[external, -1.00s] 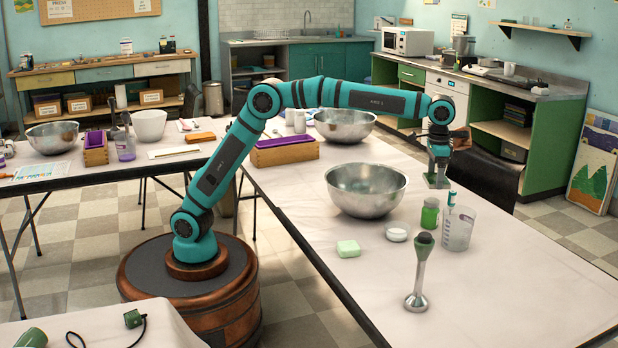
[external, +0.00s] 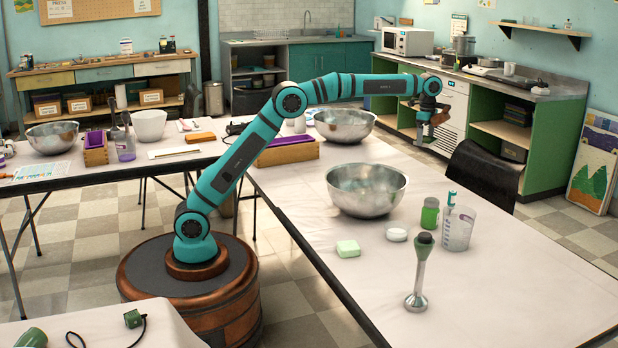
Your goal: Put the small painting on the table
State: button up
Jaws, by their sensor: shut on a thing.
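My gripper (external: 430,122) is raised beyond the far right edge of the long table (external: 510,285), in front of the white appliance. It is shut on a small brownish thing (external: 441,116) that is too small and dark to make out; I cannot tell whether it is the small painting. A painting with green and orange peaks (external: 592,180) leans upright against the wall at the far right, well away from my gripper. No painting shows on the long table.
The long table holds metal bowls (external: 367,190), a green jar (external: 430,214), a beaker (external: 458,228), a soap bar (external: 348,248), a white dish (external: 396,235) and a hand blender (external: 417,280). Its near right part is clear. A black chair (external: 487,172) stands at its far side.

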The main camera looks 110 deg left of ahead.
jog(key=s+a+m, duration=0.1)
jog(key=s+a, duration=0.2)
jog(key=a, duration=0.3)
send_over(416, 172)
notch_tip(416, 172, down, 4)
jog(key=shift+w+f, duration=0.1)
jog(key=shift+f, duration=5.4)
jog(key=shift+f, duration=0.1)
jog(key=o, duration=0.7)
notch_tip(416, 172, up, 12)
jog(key=shift+d+r, duration=0.1)
jog(key=shift+r, duration=0.1)
